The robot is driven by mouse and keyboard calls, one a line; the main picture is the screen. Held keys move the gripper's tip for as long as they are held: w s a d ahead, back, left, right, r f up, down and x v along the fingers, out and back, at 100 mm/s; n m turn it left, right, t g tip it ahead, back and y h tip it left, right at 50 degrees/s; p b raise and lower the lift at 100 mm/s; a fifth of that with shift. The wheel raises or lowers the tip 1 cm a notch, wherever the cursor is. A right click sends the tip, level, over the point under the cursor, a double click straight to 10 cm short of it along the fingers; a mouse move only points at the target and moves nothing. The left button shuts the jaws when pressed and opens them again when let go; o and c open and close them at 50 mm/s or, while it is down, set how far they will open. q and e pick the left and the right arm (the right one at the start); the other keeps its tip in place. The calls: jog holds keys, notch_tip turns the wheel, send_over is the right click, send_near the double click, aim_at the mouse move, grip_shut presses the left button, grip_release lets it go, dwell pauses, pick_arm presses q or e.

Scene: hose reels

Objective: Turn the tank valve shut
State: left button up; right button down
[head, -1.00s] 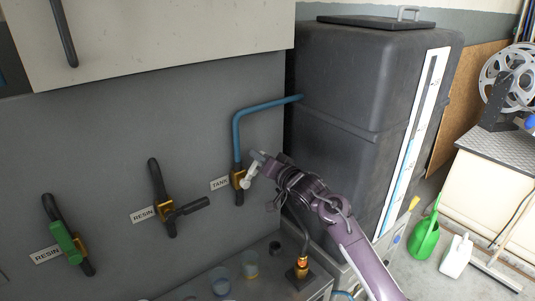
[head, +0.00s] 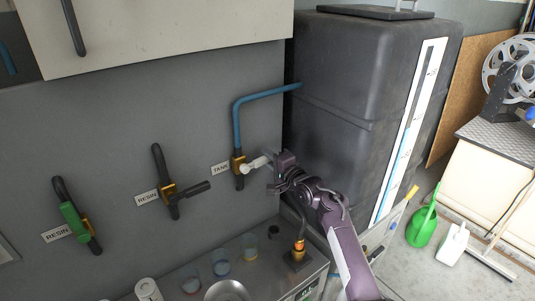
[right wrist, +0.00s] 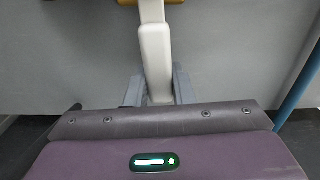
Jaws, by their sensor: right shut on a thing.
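The tank valve (head: 238,165) is a brass body on the blue pipe, beside the label TANK (head: 220,168). Its white lever (head: 256,164) sticks out to the right, tilted slightly up, across the line of the pipe. My right gripper (head: 273,160) is shut on the outer part of this lever. In the right wrist view the lever (right wrist: 156,55) runs down from the brass body (right wrist: 165,2) between the two grey fingers (right wrist: 158,85). The lever's tip is hidden by the gripper. My left gripper is not in view.
Two RESIN valves are on the panel to the left, one with a black lever (head: 197,188) and one with a green lever (head: 74,222). A big dark tank (head: 335,100) stands right of the panel. Cups (head: 220,263) and a brass fitting (head: 298,252) are on the counter below.

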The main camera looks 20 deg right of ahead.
jog(key=shift+f+m, duration=0.4)
jog(key=c, duration=1.2)
grip_release()
jog(key=shift+c, duration=0.2)
jog(key=b+v, duration=0.1)
jog(key=v, duration=0.7)
